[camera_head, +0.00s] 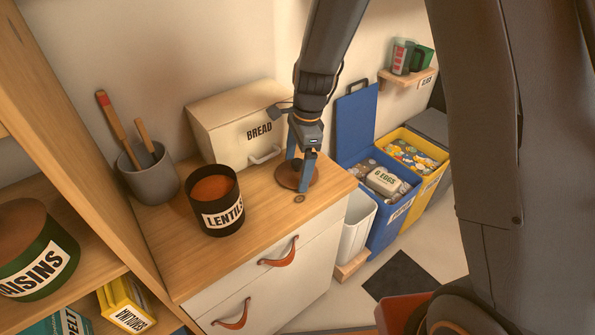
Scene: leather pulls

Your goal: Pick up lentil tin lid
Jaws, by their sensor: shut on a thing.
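The lentil tin (217,201) is a black round tin with a white "LENTILS" label, standing upright and open on the wooden counter, with orange-brown contents showing. The fingers hide the lid's middle and the exact grip. I cannot tell whether the lid touches the counter or is slightly raised.
A bread box (226,118) stands close behind the lid. A grey pot (150,182) with wooden utensils is at the back left. Blue (388,226) and yellow (436,153) bins stand right of the counter. Shelves with a raisins tin (30,262) are at left.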

